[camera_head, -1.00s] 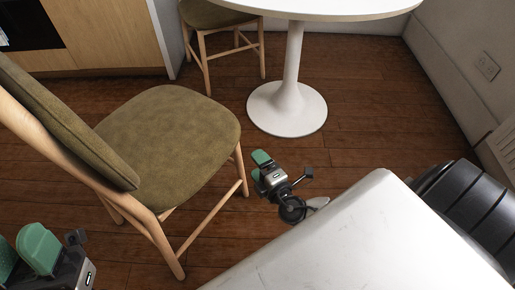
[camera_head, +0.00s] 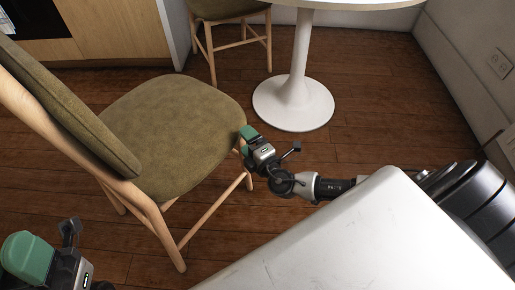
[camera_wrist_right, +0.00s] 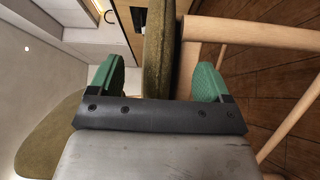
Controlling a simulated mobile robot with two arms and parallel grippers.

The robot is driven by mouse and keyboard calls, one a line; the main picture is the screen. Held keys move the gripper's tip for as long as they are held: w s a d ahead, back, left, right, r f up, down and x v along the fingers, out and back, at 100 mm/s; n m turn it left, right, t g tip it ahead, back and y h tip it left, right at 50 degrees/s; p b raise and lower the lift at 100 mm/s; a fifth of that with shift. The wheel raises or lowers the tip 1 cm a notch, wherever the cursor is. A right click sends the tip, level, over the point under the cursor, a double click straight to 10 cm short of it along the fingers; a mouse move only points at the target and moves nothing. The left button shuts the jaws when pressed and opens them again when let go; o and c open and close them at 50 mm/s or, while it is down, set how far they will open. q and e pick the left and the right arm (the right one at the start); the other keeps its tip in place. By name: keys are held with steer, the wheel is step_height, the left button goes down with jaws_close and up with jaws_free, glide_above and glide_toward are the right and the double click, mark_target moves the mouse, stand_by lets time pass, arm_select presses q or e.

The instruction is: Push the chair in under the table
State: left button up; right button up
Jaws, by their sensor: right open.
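The chair (camera_head: 172,128) has an olive seat and backrest and light wooden legs. It stands at the left of the head view, apart from the round white table (camera_head: 345,3), whose white pedestal (camera_head: 294,100) is at the upper middle. My right gripper (camera_head: 247,142) is at the seat's right edge; its fingers are open. In the right wrist view the open green fingertips (camera_wrist_right: 156,82) stand on either side of the seat edge (camera_wrist_right: 157,50); contact cannot be told. My left gripper (camera_head: 45,262) is at the lower left, beside the chair's backrest, partly cut off by the frame.
A second olive chair (camera_head: 228,10) stands by the table at the back. Wooden cabinets (camera_head: 115,30) are at the upper left and a wall with a socket (camera_head: 499,63) at the right. Wooden floor (camera_head: 385,110) is clear between the chair and pedestal.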

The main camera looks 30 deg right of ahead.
steer(key=shift+w+a, duration=0.15)
steer(key=shift+w, duration=1.8)
steer(key=shift+c, duration=0.2)
jaws_close()
